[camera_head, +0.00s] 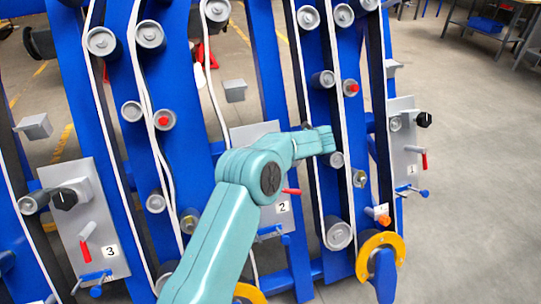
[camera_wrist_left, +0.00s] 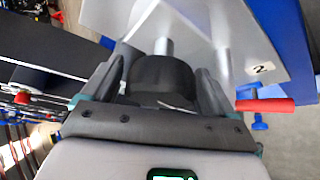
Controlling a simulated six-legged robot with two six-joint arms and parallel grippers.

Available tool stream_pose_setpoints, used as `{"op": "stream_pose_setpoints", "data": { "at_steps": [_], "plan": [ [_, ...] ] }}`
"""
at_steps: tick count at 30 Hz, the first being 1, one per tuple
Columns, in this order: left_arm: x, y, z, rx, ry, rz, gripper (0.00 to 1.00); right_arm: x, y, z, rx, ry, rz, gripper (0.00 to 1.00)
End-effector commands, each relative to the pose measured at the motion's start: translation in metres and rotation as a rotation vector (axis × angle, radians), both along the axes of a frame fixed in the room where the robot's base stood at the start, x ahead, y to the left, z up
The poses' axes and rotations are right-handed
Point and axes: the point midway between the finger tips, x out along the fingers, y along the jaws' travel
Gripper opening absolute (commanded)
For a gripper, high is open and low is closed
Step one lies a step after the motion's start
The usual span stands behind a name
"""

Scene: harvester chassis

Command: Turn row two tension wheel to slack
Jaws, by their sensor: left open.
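A black round knob (camera_wrist_left: 160,75) shows in the left wrist view, on a silver shaft in front of a grey panel (camera_wrist_left: 225,40) labelled 2; I take it as the row two tension wheel. My left gripper (camera_wrist_left: 160,68) is open, with one finger on each side of the knob. I cannot tell whether the fingers touch it. In the head view, my teal left arm covers this knob and most of the row two panel (camera_head: 255,130); the number 2 label (camera_head: 283,207) shows. My right gripper is not in view.
A red lever (camera_wrist_left: 265,105) sits close to the right of the gripper. The row three panel (camera_head: 80,225) with its black knob stands left, and the row one panel (camera_head: 405,150) right. Blue uprights with rollers and white belts surround the arm. The floor at right is open.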

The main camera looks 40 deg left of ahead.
Motion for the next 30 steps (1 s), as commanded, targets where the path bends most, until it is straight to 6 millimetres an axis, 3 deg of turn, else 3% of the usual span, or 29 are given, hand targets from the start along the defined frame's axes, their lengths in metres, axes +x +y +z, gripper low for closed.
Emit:
{"op": "stream_pose_setpoints", "data": {
  "at_steps": [5, 18, 24, 30],
  "plan": [
    [0.004, -0.023, 0.022, 0.000, -0.002, -0.005, 0.87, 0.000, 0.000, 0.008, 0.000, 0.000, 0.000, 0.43],
    [0.014, -0.106, 0.090, -0.001, -0.002, -0.002, 0.87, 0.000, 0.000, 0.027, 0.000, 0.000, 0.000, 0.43],
    [0.016, -0.121, 0.101, -0.002, -0.001, -0.001, 0.87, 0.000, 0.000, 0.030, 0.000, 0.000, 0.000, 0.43],
    [0.016, -0.123, 0.102, -0.001, 0.000, 0.000, 0.87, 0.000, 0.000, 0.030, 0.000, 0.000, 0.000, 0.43]
  ]
}}
